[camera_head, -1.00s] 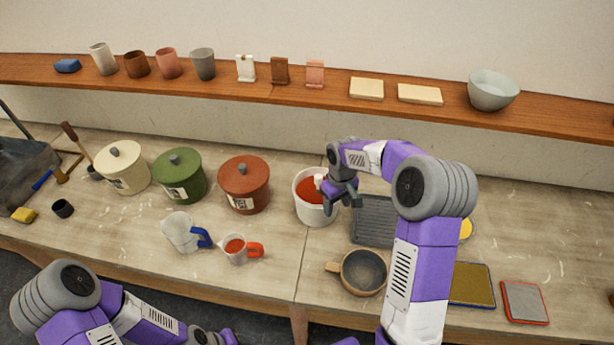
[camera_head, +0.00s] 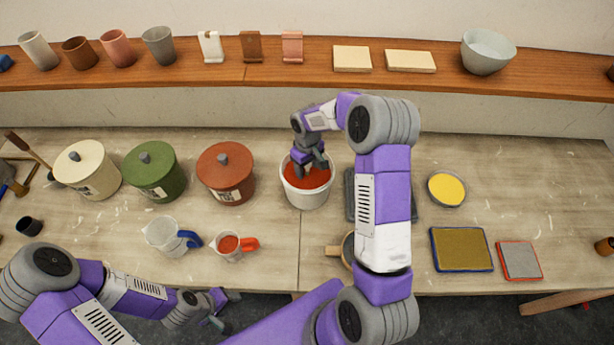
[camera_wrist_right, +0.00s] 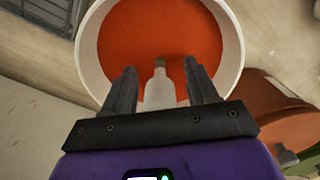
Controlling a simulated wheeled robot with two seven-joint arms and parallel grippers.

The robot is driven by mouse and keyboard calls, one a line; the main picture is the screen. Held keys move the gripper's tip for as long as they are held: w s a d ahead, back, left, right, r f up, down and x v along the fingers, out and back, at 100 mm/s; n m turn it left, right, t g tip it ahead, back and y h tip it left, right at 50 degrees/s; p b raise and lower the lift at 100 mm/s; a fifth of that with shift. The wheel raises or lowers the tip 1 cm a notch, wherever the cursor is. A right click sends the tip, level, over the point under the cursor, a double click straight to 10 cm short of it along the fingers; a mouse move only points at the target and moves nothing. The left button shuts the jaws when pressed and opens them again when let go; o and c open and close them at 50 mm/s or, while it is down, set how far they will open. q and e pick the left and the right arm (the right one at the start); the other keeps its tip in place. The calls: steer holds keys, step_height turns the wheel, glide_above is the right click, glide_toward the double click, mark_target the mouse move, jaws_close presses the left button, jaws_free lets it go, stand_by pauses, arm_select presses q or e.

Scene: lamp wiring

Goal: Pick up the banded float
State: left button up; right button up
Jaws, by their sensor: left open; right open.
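A white bucket (camera_head: 306,198) filled with red-orange liquid stands in the middle of the bench; its white rim also shows in the right wrist view (camera_wrist_right: 88,55). In that view a pale, bottle-shaped float (camera_wrist_right: 159,92) with a narrow grey-brown tip points into the bucket opening. My right gripper (camera_wrist_right: 160,80) is open, with one finger on each side of the float; I cannot tell whether they touch it. The float's lower part is hidden behind the gripper body. In the head view my right gripper (camera_head: 316,166) is over the bucket. My left gripper (camera_head: 228,308) is open and empty near the bench's front edge.
Cream (camera_head: 88,172), green (camera_head: 153,172) and rust-red (camera_head: 226,175) lidded pots stand left of the bucket. Two jugs (camera_head: 165,236) (camera_head: 230,246) stand in front of them. A dark ribbed tray (camera_head: 350,195) and a pan lie partly behind my right arm.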

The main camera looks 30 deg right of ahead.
steer(key=shift+f, duration=0.4)
steer(key=shift+c, duration=0.5)
jaws_close()
steer(key=shift+r, duration=0.1)
step_height(320, 180, up, 9)
steer(key=shift+f+b, duration=0.1)
steer(key=shift+b, duration=0.25)
step_height(320, 180, up, 5)
steer(key=p, duration=0.2)
steer(key=shift+p, duration=0.35)
steer(key=shift+r+p, duration=0.6)
steer(key=shift+r, duration=0.1)
